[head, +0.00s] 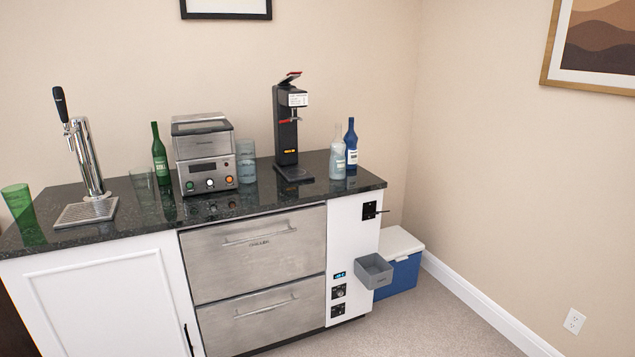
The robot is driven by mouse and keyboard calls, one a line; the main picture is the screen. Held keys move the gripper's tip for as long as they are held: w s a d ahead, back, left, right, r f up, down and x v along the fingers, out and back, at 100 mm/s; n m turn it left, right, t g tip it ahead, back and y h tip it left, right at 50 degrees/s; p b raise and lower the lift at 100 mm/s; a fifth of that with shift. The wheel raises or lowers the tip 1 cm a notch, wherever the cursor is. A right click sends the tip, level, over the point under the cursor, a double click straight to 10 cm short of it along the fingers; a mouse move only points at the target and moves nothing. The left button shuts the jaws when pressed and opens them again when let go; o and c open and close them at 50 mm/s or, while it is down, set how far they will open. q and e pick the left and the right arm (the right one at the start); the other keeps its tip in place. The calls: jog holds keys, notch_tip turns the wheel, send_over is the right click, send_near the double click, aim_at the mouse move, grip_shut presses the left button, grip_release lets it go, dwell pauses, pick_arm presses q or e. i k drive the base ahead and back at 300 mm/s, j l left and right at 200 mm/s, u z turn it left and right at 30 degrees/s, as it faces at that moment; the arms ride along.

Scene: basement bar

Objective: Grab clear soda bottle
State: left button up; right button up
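A clear, pale bottle (337,158) stands upright on the right end of the dark countertop (232,212). It has a whitish label and a narrow neck. A dark blue bottle (351,146) stands close behind it on the right; I cannot tell if the two touch. A green bottle (160,155) stands on the left part of the counter. Neither of my grippers shows in the head view.
A black dispenser (287,125) stands left of the clear bottle. A steel machine (205,155), a clear glass (246,168), a beer tap (85,155) and a green cup (17,200) are farther left.

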aim_at(337, 160)
jog(key=i+z, duration=0.1)
jog(key=i, duration=0.35)
jog(key=i+j+z, duration=0.1)
jog(key=i, duration=0.3)
